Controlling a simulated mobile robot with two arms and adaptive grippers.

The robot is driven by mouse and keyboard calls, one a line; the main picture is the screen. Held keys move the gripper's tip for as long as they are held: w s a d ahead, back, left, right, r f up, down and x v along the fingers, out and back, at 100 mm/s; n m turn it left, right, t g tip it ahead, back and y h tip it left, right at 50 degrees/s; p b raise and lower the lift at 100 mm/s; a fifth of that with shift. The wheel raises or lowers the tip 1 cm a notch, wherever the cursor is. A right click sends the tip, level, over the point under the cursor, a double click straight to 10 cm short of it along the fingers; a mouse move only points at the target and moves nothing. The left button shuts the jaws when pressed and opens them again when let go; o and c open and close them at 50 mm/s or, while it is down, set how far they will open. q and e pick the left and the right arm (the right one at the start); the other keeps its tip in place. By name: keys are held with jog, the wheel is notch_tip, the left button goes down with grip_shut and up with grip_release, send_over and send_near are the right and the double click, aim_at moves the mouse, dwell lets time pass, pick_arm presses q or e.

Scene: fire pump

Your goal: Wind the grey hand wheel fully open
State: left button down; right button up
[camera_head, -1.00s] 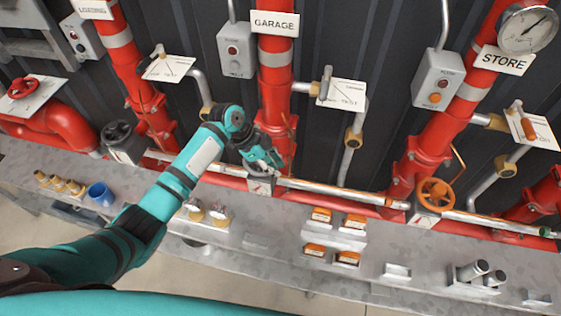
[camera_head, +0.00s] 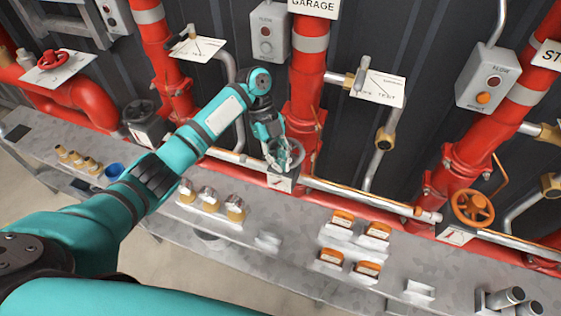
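The grey hand wheel (camera_head: 296,154) sits on a small white-fronted valve box (camera_head: 281,182), at the foot of the red GARAGE pipe. My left gripper (camera_head: 277,154) comes down from above, its fingers at the wheel and overlapping its left side and middle. The fingers hide part of the wheel, and I cannot tell whether they grip its rim. The wheel's pointer plate is too small to read. My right gripper is not in view.
A black hand wheel (camera_head: 146,111) is at left, an orange one (camera_head: 472,207) at right, and a red one (camera_head: 53,61) at far left. The grey bench (camera_head: 300,235) carries brass fittings (camera_head: 209,200) and orange-topped blocks (camera_head: 343,217). The red GARAGE pipe (camera_head: 306,85) stands behind my gripper.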

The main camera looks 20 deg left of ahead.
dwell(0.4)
pick_arm(q)
jog(key=d+n+t+p, duration=0.1)
jog(key=n+p, duration=0.1)
jog(key=w+d+n+t+p, duration=0.1)
jog(key=d+n+p, duration=0.1)
jog(key=n+p, duration=0.1)
jog(key=w+d+n+t+h+p, duration=0.1)
jog(key=n+t+p, duration=0.1)
jog(key=n, duration=0.1)
jog(key=shift+d+p, duration=0.15)
jog(key=shift+p, duration=0.15)
jog(key=c, duration=1.8)
grip_release()
